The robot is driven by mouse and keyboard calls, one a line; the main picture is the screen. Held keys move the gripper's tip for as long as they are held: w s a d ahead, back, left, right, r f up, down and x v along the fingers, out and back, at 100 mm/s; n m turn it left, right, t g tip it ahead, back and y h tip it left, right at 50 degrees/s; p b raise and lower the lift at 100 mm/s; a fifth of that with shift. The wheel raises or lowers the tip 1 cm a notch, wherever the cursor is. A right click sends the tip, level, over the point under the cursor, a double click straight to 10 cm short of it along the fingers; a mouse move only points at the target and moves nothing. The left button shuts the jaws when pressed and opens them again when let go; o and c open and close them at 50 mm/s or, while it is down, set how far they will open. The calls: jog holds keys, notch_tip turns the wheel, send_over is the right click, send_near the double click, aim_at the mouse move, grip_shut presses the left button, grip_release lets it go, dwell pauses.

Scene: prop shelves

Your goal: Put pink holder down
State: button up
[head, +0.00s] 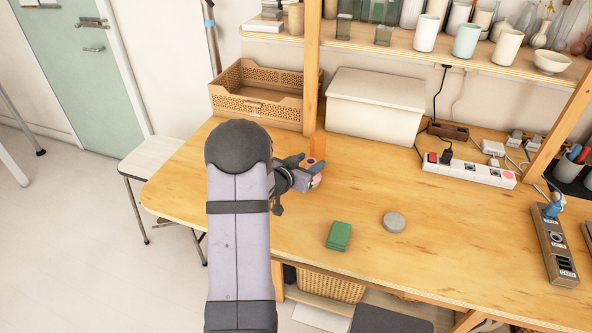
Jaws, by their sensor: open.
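My gripper (311,168) is over the left part of the wooden table (375,265), at the end of my grey arm. It is open. A small pink piece, likely the pink holder (316,181), shows right at the fingers. The gripper covers most of it, so I cannot tell whether it touches the fingers or stands on the table. An orange upright piece (318,144) is just behind the fingers.
A green box (339,236) and a grey round disc (394,222) lie right of the gripper. A white lidded box (375,107), a brown crate (262,92) and a power strip (469,170) are at the back. A wooden post (312,65) rises behind the gripper.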

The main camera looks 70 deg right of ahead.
jog(key=v, duration=1)
jog(key=shift+a+b, duration=0.3)
jog(key=shift+a, duration=0.05)
jog(key=w+a+f+n+t+y, duration=0.1)
jog(key=w+a+n+t, duration=0.2)
jog(key=w, duration=0.5)
jog(key=w+a+f+n+t+y, duration=0.1)
jog(key=w+a+n+t+y, duration=0.1)
jog(key=w+a+t, duration=0.45)
jog(key=w+a+f+n+y, duration=0.2)
jog(key=w+a+n+y, duration=0.2)
jog(key=w+a, duration=0.6)
jog(key=s+a+f+n+g+y, duration=0.1)
jog(key=a+n+y, duration=0.2)
jog(key=a, duration=0.8)
jog(key=s+a+f+n+g+y, duration=0.1)
jog(key=a+f+n+y, duration=0.2)
jog(key=a, duration=0.8)
jog(key=s+a+n+g, duration=0.2)
jog(key=s+a, duration=0.1)
jog(key=s, duration=0.3)
jog(key=s+a+r+n+g, duration=0.1)
jog(key=s+a+n+g, duration=0.1)
jog(key=s, duration=0.4)
jog(key=a+n, duration=0.1)
jog(key=a, duration=0.1)
jog(key=shift+a+r+y, duration=0.15)
jog(key=shift+a+y, duration=0.1)
jog(key=shift+y, duration=0.05)
